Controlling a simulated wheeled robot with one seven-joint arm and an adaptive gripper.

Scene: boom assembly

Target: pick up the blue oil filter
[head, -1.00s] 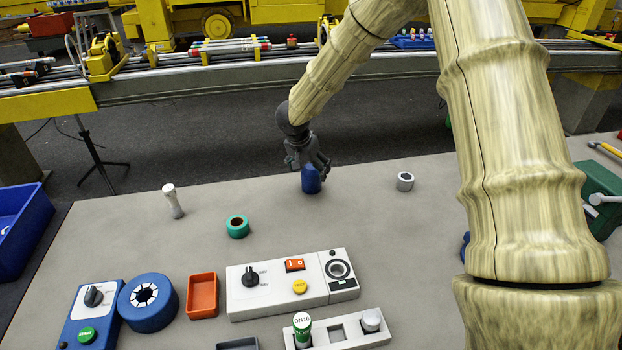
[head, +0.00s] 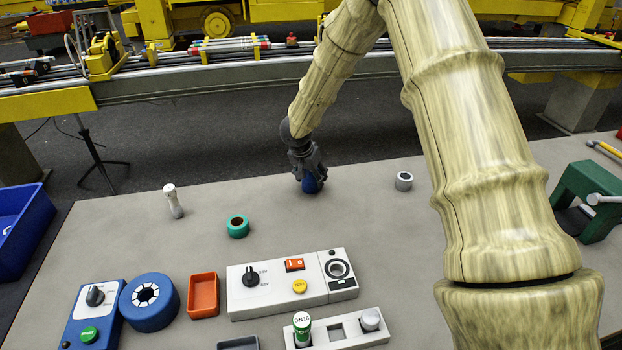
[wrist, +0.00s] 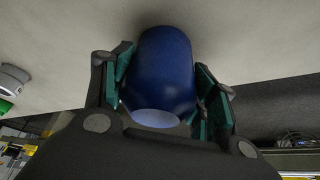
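The blue oil filter (head: 311,186) stands on the grey table near its far edge, in the upper middle of the head view. My gripper (head: 307,176) is down over it and hides its upper part. In the wrist view the blue filter (wrist: 160,75) lies between the two green-padded fingers of my gripper (wrist: 165,90). The fingers are spread on either side of it, with a narrow gap showing at the right finger. The left pad is very close to the filter; contact there is unclear.
A grey ring (head: 403,181) stands right of the filter. A green ring (head: 237,226) and a pale upright part (head: 173,201) are to the left. A control box (head: 290,284) and a red tray (head: 203,295) are nearer. The table around the filter is clear.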

